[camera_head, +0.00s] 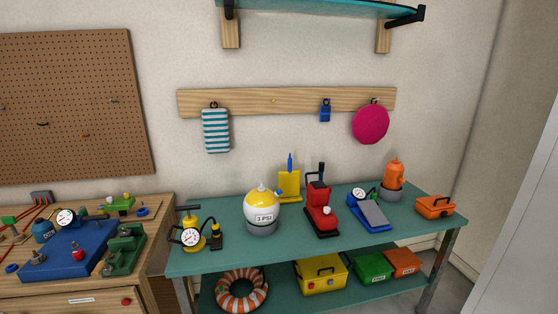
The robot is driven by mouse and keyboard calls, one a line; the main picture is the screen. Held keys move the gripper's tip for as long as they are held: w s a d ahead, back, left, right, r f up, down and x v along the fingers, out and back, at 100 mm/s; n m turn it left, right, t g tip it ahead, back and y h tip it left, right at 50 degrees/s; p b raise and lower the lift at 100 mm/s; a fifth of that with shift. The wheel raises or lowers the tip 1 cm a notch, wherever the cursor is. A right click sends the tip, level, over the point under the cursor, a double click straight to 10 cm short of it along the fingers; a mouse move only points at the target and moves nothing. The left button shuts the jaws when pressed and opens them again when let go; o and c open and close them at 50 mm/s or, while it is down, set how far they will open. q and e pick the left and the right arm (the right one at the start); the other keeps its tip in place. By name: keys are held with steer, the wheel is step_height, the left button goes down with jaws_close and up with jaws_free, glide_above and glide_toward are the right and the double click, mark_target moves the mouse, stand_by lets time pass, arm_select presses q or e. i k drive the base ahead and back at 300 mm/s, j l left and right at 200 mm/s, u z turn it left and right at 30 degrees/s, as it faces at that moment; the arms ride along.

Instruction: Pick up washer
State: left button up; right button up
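I cannot tell for sure which thing is the washer. A small blue ring-like piece (142,211) lies on the wooden workbench at the left, near its back right corner; it may be a washer. Neither of my grippers shows in the head view.
The workbench (155,235) also holds a blue fixture (72,250), a green fixture (126,250) and a gauge (66,217). A teal table (275,248) at right carries a red machine (320,208), a yellow-topped tank (262,210) and pumps. A teal shelf (310,8) overhangs.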

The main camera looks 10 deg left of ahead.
mark_target(41, 257)
steer(key=u, duration=1.95)
